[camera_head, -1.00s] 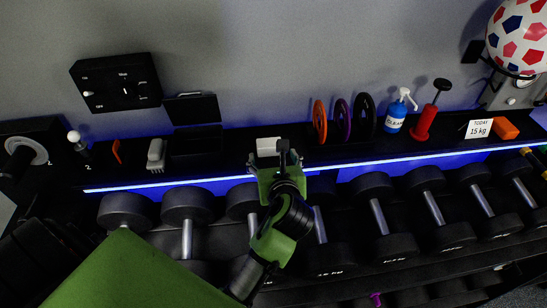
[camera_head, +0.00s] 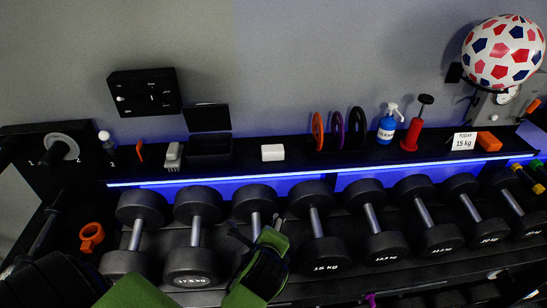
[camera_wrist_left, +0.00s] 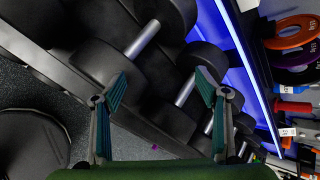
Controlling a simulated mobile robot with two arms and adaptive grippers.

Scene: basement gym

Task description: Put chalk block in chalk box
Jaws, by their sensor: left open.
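The white chalk block (camera_head: 272,152) rests on the black shelf, right of the open black chalk box (camera_head: 208,149). The box's lid stands up at its back, and the block is outside it. My left gripper (camera_head: 257,227) is below the shelf edge, in front of the dumbbells, apart from the block. In the left wrist view its two fingers (camera_wrist_left: 162,88) are spread with nothing between them. My right gripper is in neither view.
A grey brush (camera_head: 173,156) lies left of the box. Coloured discs (camera_head: 337,131), a blue spray bottle (camera_head: 387,126) and a red pump (camera_head: 411,134) stand right of the block. A row of dumbbells (camera_head: 316,236) lies below the shelf's blue-lit edge (camera_head: 300,176).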

